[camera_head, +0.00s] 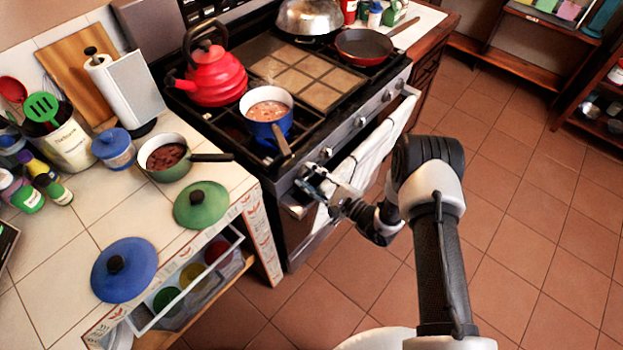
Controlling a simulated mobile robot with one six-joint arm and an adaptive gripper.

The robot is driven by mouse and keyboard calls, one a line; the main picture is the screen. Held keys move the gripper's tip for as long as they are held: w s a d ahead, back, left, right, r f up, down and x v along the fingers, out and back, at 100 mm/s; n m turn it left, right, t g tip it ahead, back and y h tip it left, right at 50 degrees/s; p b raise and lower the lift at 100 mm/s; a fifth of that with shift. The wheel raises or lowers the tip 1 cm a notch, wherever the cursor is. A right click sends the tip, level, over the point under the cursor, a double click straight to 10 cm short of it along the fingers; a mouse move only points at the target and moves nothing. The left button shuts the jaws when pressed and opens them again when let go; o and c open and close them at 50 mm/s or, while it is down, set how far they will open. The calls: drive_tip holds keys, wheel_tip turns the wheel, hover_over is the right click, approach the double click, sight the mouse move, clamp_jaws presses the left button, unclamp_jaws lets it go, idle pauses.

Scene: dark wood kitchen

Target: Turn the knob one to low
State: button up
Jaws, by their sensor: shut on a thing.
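The stove (300,165) has a row of metal knobs along its front panel. My gripper (307,180) is at the left end of this panel, shut on the leftmost knob (303,169). The fingers cover much of this knob, so its setting cannot be read. Another knob (327,152) sits just to the right of the gripper, and further knobs (360,122) follow along the panel. A blue pot (267,128) with pinkish food stands on the front left burner, and a blue glow shows under it.
A white towel (362,165) hangs on the oven front beside my gripper. The blue pot's handle (284,143) points toward the panel. A red kettle (214,78) stands behind. An open drawer (190,280) sticks out at lower left. The tiled floor at right is clear.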

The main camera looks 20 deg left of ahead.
drive_tip(key=n+b, duration=0.1)
drive_tip(key=n, duration=0.3)
drive_tip(key=shift+f+n+b, duration=0.15)
drive_tip(key=shift+n+b, duration=0.15)
drive_tip(key=shift+b, duration=0.1)
drive_tip(key=n+b, duration=0.2)
drive_tip(key=n, duration=0.2)
drive_tip(key=shift+n, duration=0.4)
drive_tip(key=o, duration=1.1)
drive_tip(key=shift+c, duration=0.2)
